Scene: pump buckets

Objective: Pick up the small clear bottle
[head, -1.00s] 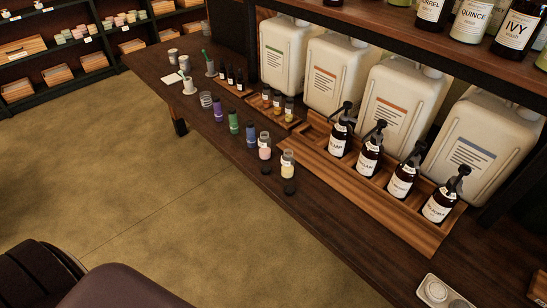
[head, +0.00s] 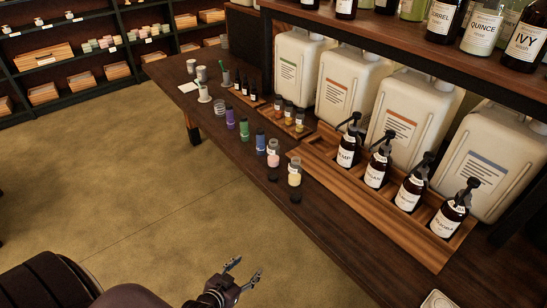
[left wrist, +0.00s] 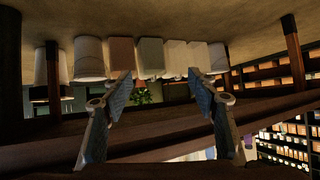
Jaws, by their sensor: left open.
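Several small bottles stand in a row along the front of the dark table. A clear one with pale contents (head: 295,173) is nearest, and a clear one with pinkish contents (head: 273,153) is beside it. A clear glass (head: 220,108) stands farther along the row. I cannot tell for sure which is the small clear bottle. My left gripper (head: 246,269) is open and empty, over the floor in front of the table and well apart from the bottles. Its open fingers show in the left wrist view (left wrist: 159,76), with nothing between them. My right gripper is out of view.
Purple (head: 229,117), green (head: 244,128) and blue (head: 260,142) bottles stand in the same row. Behind are a wooden tray (head: 345,190) with dark pump bottles and several large white containers (head: 345,88). The floor (head: 130,190) before the table is clear.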

